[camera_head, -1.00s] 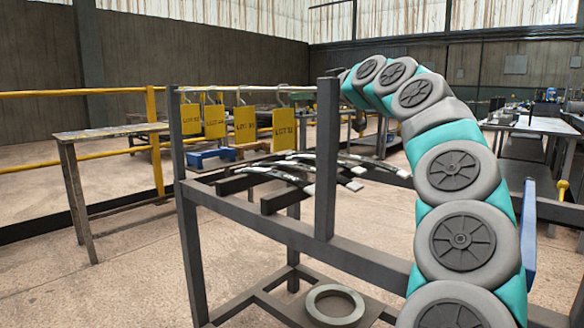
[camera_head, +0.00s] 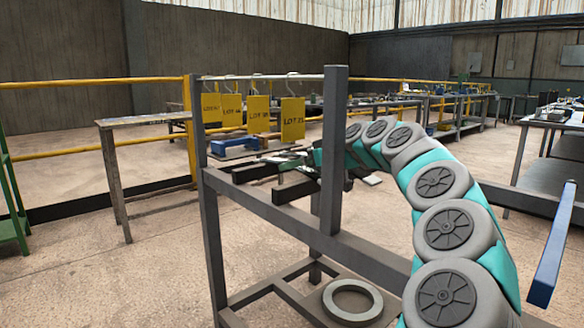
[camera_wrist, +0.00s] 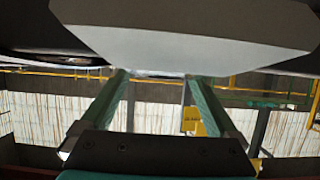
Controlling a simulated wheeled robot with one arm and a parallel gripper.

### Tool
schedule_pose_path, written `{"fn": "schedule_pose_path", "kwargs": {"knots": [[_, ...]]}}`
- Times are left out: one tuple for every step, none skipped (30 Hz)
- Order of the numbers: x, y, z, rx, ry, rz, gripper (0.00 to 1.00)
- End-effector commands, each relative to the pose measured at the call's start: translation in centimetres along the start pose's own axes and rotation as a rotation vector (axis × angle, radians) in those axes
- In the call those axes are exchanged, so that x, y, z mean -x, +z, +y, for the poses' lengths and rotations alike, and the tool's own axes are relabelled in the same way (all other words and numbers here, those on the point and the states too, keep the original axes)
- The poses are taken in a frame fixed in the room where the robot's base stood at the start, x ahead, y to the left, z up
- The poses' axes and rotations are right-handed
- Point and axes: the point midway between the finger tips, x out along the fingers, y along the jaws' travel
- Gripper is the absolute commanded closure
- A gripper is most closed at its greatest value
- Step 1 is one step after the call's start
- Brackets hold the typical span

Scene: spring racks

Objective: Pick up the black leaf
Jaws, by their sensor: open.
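Dark leaves with pale highlights (camera_head: 280,158) lie across the rack's dark support bars. My arm and gripper cover much of them, and I cannot tell which one is the black leaf. My gripper (camera_head: 315,160) is at the leaves, partly hidden behind the rack's front post. In the wrist view my gripper (camera_wrist: 156,76) is open, with its two green fingers apart. A large pale grey surface (camera_wrist: 185,45) fills the top of that view, close to the fingertips. Nothing shows held between the fingers.
The dark rack frame (camera_head: 290,232) has a tall front post (camera_head: 333,150). Yellow lot tags (camera_head: 292,119) hang from its top rod. A grey ring (camera_head: 352,301) lies on the lower shelf. A blue bar (camera_head: 553,245) stands at right.

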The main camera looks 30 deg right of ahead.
Motion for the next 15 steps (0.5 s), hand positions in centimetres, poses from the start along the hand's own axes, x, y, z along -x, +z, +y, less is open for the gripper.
{"fn": "schedule_pose_path", "kwargs": {"knots": [[-0.9,0.1,0.0,0.0,-0.001,-0.002,0.05],[-1.2,0.0,0.0,0.0,0.0,-0.001,0.05],[-1.6,0.0,0.0,0.001,0.0,0.0,0.05],[-1.8,-0.1,0.0,0.001,0.0,0.0,0.05],[-1.9,-0.1,0.0,0.001,0.0,0.001,0.05],[-1.9,-0.1,0.0,0.002,0.001,0.002,0.05],[-1.9,-0.1,0.0,0.002,0.001,0.002,0.05],[-1.9,-0.1,0.0,0.002,0.001,0.002,0.05],[-1.9,-0.1,0.0,0.001,0.001,0.002,0.05],[-1.9,-0.1,0.0,0.001,0.0,0.002,0.05],[-1.9,-0.1,0.0,0.001,0.0,0.002,0.05],[-1.9,-0.1,0.0,0.001,0.0,0.002,0.09],[-1.9,-0.1,0.0,0.001,0.0,0.001,0.13],[-1.9,-0.1,0.0,0.001,0.0,0.001,0.16],[-1.9,-0.1,0.0,0.001,0.0,0.001,0.21]]}}
